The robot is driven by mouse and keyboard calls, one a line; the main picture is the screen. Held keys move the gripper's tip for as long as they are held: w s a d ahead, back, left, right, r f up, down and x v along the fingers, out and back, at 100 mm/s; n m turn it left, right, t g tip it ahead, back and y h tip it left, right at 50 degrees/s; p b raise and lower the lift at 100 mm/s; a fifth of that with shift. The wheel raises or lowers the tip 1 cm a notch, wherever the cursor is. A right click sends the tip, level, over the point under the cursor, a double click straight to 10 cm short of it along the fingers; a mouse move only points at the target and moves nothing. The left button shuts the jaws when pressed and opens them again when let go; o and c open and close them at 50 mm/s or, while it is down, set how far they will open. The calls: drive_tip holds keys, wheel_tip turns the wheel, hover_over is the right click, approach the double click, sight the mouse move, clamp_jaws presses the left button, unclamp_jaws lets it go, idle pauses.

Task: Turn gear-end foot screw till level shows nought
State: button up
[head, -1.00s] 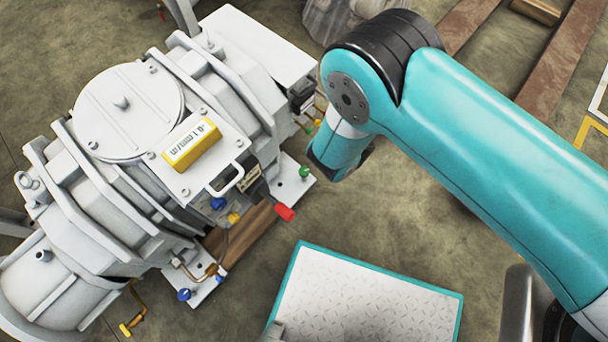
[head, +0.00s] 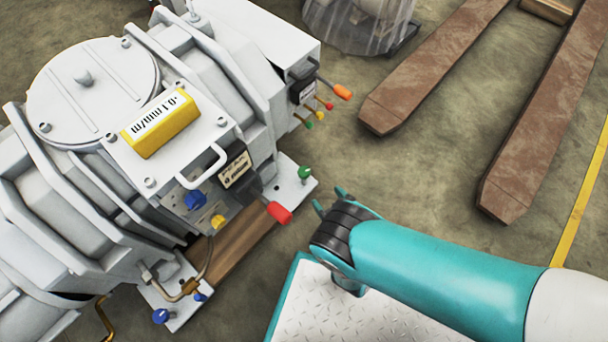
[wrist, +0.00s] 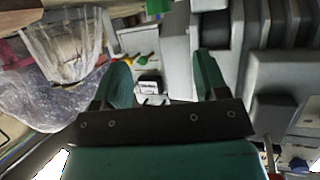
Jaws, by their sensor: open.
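The white screw vacuum pump (head: 75,171) fills the left of the head view. The yellow level (head: 161,124) lies on its top plate, and its display appears to read -0.1 mm/m. A green-headed foot screw (head: 304,172) stands on the foot plate at the pump's right corner. A blue-headed foot screw (head: 160,316) stands on the lower foot plate. I cannot tell which end is the gear end.
A red-tipped lever (head: 279,212) and an orange-tipped lever (head: 342,92) stick out from the pump. A teal-edged tread plate (head: 330,318) lies below my arm. A wrapped object (head: 360,22) and brown forks (head: 437,65) are behind.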

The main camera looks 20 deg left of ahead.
sight(304, 172)
drive_tip(key=b+x, duration=0.8)
drive_tip(key=b, duration=0.6)
drive_tip(key=shift+w+a+f, duration=0.15)
drive_tip(key=shift+w+f, duration=0.05)
drive_tip(key=shift+f, duration=0.05)
drive_tip(key=b+x, duration=0.3)
drive_tip(key=x, duration=0.1)
drive_tip(key=shift+w+a+b, duration=0.1)
drive_tip(key=shift+w+b, duration=0.15)
drive_tip(key=shift+b, duration=0.1)
drive_tip(key=shift+w+a+f, duration=0.15)
drive_tip(key=shift+w+a, duration=0.1)
drive_tip(key=shift+a, duration=0.25)
drive_tip(key=c, duration=0.9)
